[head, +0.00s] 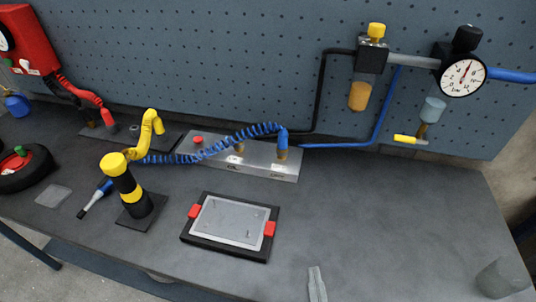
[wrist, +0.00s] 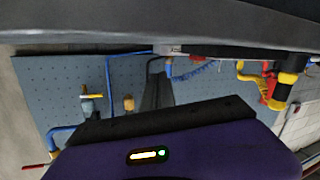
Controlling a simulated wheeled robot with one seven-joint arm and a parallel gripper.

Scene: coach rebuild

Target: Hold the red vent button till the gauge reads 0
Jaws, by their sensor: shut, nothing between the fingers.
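The red vent button (head: 197,139) stands on the left end of the metal manifold block (head: 262,164) at the back of the bench. The white gauge (head: 463,76) hangs on the pegboard at upper right. Its red needle points up, slightly right; the numbers are too small to read surely. My gripper (head: 317,282) shows as pale, shut fingers at the bottom edge of the head view, well in front of the block and apart from the button. In the wrist view its dark fingers (wrist: 157,82) are together and empty. The button cannot be made out surely there.
A blue coiled hose (head: 215,148) arches over the block. A black-and-yellow post (head: 130,190) stands left of centre, and a tray with red clips (head: 230,222) lies before the block. A yellow-handled valve (head: 408,139) hangs below the gauge.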

